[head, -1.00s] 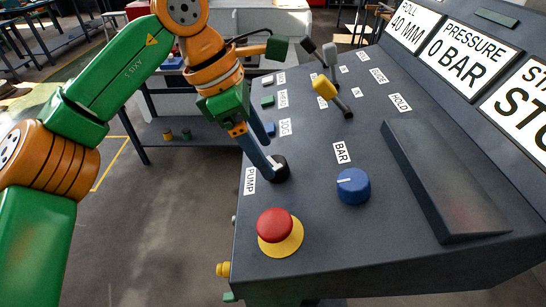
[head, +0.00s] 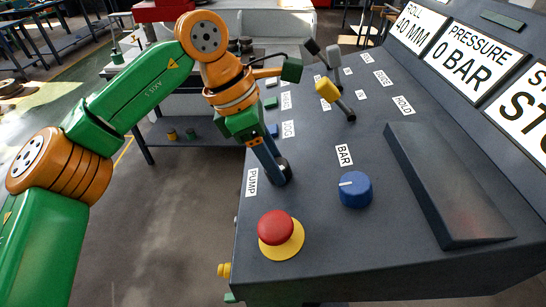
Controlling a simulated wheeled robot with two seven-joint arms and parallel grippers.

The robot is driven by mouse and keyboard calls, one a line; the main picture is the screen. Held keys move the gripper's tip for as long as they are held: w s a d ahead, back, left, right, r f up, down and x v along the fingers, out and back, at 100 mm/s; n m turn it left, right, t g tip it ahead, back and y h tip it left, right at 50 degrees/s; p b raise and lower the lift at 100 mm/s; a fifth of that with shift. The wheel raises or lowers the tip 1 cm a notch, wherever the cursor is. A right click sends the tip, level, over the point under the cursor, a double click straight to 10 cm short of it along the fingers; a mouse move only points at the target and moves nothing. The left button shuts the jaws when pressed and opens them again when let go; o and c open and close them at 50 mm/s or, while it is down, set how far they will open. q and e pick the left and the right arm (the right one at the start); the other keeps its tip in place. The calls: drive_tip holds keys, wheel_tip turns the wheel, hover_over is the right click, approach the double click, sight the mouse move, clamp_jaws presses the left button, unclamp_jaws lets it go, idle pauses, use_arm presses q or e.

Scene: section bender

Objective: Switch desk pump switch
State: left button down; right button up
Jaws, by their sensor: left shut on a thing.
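The pump switch (head: 286,169) is a small dark round-based control on the grey desk, beside the PUMP label (head: 252,182). My left gripper (head: 278,174) reaches down from above and is shut on the switch. Its fingers hide most of the switch, so I cannot tell its exact position. My right gripper is not in view.
A red mushroom button (head: 276,228) on a yellow base and a blue BAR knob (head: 355,190) stand close by. The pressure display (head: 468,60) reads 0 BAR. A dark sloped block (head: 445,185) lies on the right.

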use_arm(q)
drive_tip(key=n+b, duration=0.1)
drive_tip(key=n, duration=0.5)
drive_tip(key=shift+t, duration=0.3)
drive_tip(key=n, duration=0.5)
drive_tip(key=shift+n+y+b, duration=0.3)
drive_tip(key=shift+y, duration=0.1)
drive_tip(key=shift+c, duration=1.3)
unclamp_jaws()
drive_tip(key=shift+w, duration=0.1)
drive_tip(key=v, duration=0.7)
